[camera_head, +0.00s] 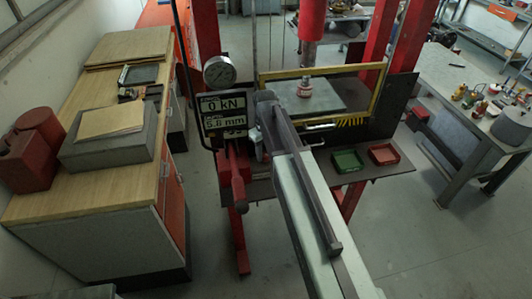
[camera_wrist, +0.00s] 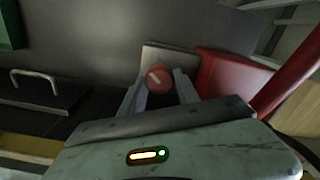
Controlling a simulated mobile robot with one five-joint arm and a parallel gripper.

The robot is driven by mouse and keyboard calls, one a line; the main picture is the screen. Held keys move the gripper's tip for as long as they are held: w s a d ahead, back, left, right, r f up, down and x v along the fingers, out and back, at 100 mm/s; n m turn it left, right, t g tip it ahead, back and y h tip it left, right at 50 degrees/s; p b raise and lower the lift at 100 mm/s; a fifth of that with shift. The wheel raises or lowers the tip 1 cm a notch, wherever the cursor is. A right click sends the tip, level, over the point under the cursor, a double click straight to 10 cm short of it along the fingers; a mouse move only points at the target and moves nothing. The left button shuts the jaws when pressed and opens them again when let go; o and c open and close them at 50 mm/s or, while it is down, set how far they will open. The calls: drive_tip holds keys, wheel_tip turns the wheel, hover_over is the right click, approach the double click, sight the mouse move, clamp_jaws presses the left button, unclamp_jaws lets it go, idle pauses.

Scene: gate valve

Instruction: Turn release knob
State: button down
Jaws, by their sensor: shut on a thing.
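The round red release knob (camera_wrist: 159,77) with a pale pointer line shows at the centre of the wrist view, in front of a grey block (camera_wrist: 168,54). My gripper (camera_wrist: 159,84) has one finger on each side of the knob and is shut on it. The pointer line is tilted, with its upper end to the left. In the head view my arm reaches up to the press beside the display, and I cannot make out the knob there.
A dial gauge (camera_head: 219,72) stands above a display (camera_head: 223,115) reading 0 kN and 5.8 mm. A red lever (camera_head: 236,178) is left of my arm. A green tray (camera_head: 347,161) and a red tray (camera_head: 383,154) lie to the right. A red part (camera_wrist: 228,76) is right of the knob.

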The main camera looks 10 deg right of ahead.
sight(265, 154)
drive_tip(key=shift+n, duration=0.8)
drive_tip(key=c, duration=0.9)
unclamp_jaws()
drive_tip(key=shift+r, duration=0.1)
wheel_tip(265, 154, up, 8)
drive_tip(key=p, duration=0.8)
drive_tip(key=shift+f, duration=0.2)
drive_tip(key=shift+f, duration=0.1)
